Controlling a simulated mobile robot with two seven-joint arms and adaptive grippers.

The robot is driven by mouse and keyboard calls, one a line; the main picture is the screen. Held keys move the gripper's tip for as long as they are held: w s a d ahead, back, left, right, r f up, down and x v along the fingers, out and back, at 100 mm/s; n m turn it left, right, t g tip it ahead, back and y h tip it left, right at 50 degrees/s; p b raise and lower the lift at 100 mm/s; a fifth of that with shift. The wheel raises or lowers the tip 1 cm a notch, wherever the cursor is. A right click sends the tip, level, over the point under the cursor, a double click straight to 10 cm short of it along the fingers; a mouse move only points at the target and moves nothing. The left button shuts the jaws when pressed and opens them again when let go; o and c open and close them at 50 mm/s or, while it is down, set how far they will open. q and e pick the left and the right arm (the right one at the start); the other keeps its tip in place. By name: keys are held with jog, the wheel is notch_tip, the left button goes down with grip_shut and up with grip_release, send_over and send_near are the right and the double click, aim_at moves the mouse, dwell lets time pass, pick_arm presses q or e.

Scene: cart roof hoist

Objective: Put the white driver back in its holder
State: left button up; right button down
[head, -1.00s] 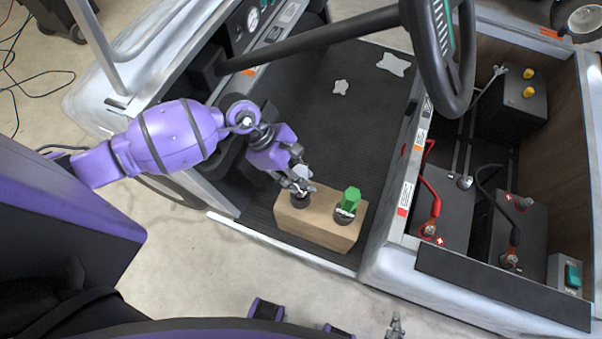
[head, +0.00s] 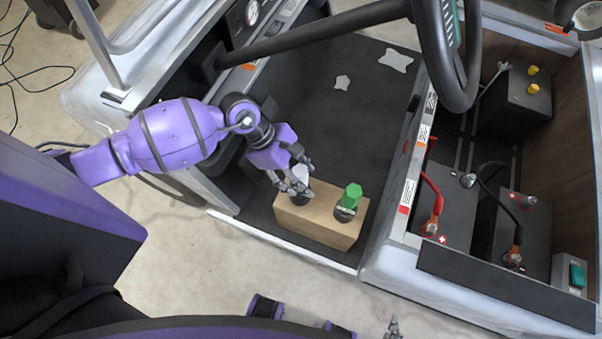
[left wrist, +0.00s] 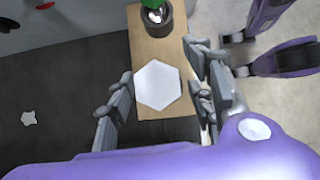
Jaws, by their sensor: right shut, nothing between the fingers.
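The white driver shows as a pale hexagonal handle top (left wrist: 158,85) in the left wrist view; in the head view its handle (head: 301,174) is partly hidden by fingers. It stands roughly upright at the left dark cup of the wooden holder block (head: 318,226). How deep it sits in the cup is hidden. My left gripper (head: 299,176) is open around the handle, with gaps on both sides in the left wrist view (left wrist: 160,95). My right gripper (head: 394,328) is shut and empty at the bottom edge of the head view, away from the block.
A green driver (head: 351,196) stands in the block's other cup. The block rests on the cart's dark floor mat (head: 360,110). The steering wheel (head: 447,50) hangs above to the right, beside the battery bay (head: 480,200).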

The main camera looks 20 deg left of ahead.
pick_arm(q)
jog(key=v, duration=1.2)
dwell(0.5)
